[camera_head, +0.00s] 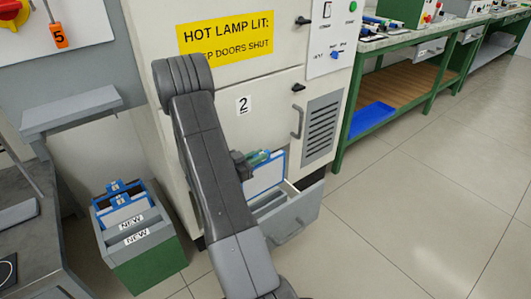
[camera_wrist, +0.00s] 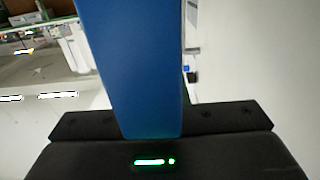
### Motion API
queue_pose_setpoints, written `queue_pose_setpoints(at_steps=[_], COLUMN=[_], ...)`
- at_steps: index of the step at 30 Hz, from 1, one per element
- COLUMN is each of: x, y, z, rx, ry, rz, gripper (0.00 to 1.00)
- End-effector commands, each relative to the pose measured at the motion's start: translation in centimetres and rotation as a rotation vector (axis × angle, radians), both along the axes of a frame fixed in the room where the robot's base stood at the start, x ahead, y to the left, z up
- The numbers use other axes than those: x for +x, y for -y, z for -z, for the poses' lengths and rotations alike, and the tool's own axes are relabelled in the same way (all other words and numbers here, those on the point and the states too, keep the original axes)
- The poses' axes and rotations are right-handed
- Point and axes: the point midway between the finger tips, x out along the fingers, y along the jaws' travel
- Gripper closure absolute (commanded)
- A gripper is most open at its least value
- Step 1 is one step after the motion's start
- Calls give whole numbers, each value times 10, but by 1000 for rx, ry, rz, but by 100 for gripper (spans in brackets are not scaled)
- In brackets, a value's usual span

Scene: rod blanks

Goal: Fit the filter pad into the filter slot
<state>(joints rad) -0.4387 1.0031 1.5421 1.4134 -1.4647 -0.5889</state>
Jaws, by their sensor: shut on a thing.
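The filter pad (camera_head: 265,179) is a white panel with a blue frame, held upright at the front of the cabinet. My gripper (camera_head: 254,158) is shut on its top edge. In the wrist view the pad's blue frame (camera_wrist: 130,65) rises from between the dark jaws (camera_wrist: 152,132). The pad hangs at the open grey drawer (camera_head: 297,222) low on the cabinet, its lower edge over or inside it. My arm and the drawer front hide part of this, so I cannot tell whether it is in the slot. The filter slot itself is not clearly visible.
A green bin (camera_head: 145,258) marked NEW holds more blue-framed pads (camera_head: 118,196) at left.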

Motion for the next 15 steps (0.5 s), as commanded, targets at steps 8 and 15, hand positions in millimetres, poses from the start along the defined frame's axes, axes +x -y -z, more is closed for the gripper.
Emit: queue_pose_setpoints(at_steps=[8, 15], x=[0, 0], y=[0, 0], z=[0, 5], rx=[0, 1], ry=[0, -1], rz=[0, 0], gripper=[100, 100])
